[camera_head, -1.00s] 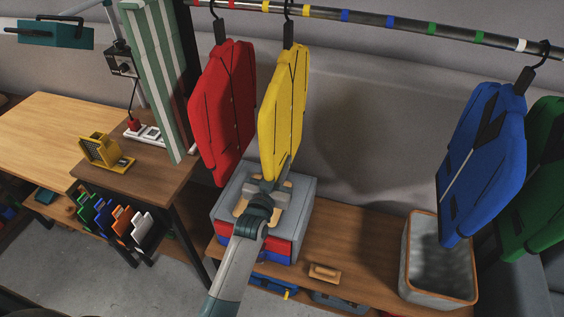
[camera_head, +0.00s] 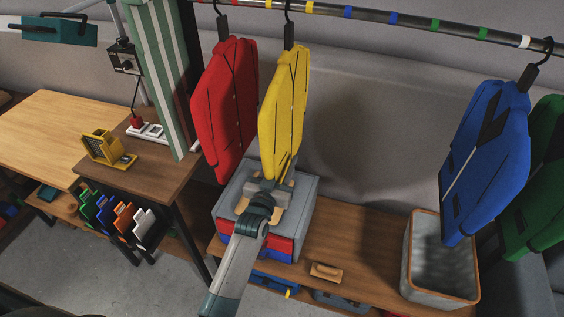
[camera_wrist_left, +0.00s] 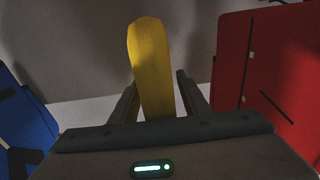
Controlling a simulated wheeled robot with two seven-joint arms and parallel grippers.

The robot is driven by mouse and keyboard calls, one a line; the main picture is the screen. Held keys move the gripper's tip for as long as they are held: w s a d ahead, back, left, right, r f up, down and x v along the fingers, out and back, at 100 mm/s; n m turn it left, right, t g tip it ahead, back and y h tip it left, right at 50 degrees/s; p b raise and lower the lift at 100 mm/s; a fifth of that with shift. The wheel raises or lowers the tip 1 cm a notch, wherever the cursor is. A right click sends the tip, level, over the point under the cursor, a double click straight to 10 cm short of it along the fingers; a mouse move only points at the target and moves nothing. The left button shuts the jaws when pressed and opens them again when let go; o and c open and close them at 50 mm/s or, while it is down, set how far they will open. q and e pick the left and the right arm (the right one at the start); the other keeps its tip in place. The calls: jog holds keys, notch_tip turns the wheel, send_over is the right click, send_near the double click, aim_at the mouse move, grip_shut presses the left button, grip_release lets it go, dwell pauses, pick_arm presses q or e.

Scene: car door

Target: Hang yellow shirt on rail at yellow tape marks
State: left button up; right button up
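The yellow shirt (camera_head: 284,100) hangs from a black hook on the rail (camera_head: 390,19). Its hook meets the rail between a yellow tape mark (camera_head: 265,5) on the left and another yellowish mark (camera_head: 308,7) on the right. My left gripper (camera_head: 278,170) is at the shirt's lower edge. In the left wrist view, the yellow shirt (camera_wrist_left: 151,70) stands edge-on between the two spread fingers of my left gripper (camera_wrist_left: 158,85), with gaps beside it. The fingers look open. My right gripper is in neither view.
A red shirt (camera_head: 224,105) hangs close on the left. A blue shirt (camera_head: 486,150) and a green shirt (camera_head: 535,185) hang at the far right. Rail space between yellow and blue is free. A grey box (camera_head: 302,195) and a bin (camera_head: 440,280) stand below.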

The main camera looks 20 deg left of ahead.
pick_arm(q)
jog(key=shift+f, duration=0.1)
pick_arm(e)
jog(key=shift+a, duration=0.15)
pick_arm(q)
jog(key=shift+s, duration=0.15)
jog(key=shift+s+f, duration=0.1)
jog(key=shift+s, duration=0.5)
jog(key=s+b, duration=0.4)
jog(key=s, duration=1.2)
jog(key=shift+a, duration=0.25)
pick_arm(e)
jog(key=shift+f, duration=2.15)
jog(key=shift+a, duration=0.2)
pick_arm(q)
jog(key=shift+w, duration=0.1)
